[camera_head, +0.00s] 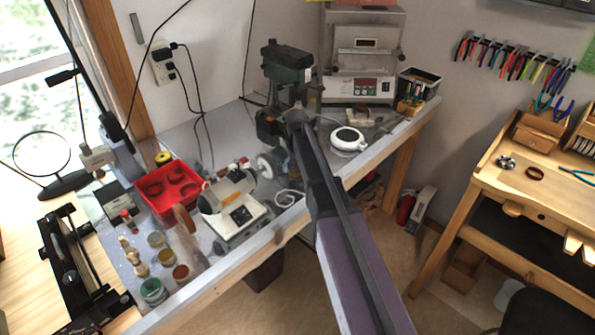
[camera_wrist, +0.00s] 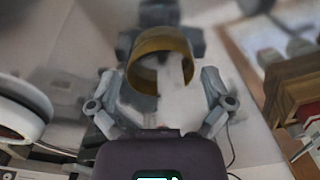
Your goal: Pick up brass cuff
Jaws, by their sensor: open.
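A gold-coloured brass cuff (camera_wrist: 150,45) shows in the upper middle of the wrist view as a curved, open-centred band. My gripper (camera_wrist: 160,74) is open, with one finger at the left and one at the right of the cuff. The cuff lies ahead of the palm between the spread fingers; I cannot tell whether a finger touches it. In the head view my arm reaches to the workbench by the green drill press (camera_head: 287,68). I cannot make out the cuff there; my arm may hide it.
A white round device (camera_head: 348,139) stands close to the right of my arm and appears at the wrist view's left edge (camera_wrist: 22,112). A wooden tool holder (camera_head: 410,103) stands farther right. The polishing motor (camera_head: 230,195) and red tray (camera_head: 168,187) are left. A dark ring (camera_head: 535,173) lies on the wooden bench.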

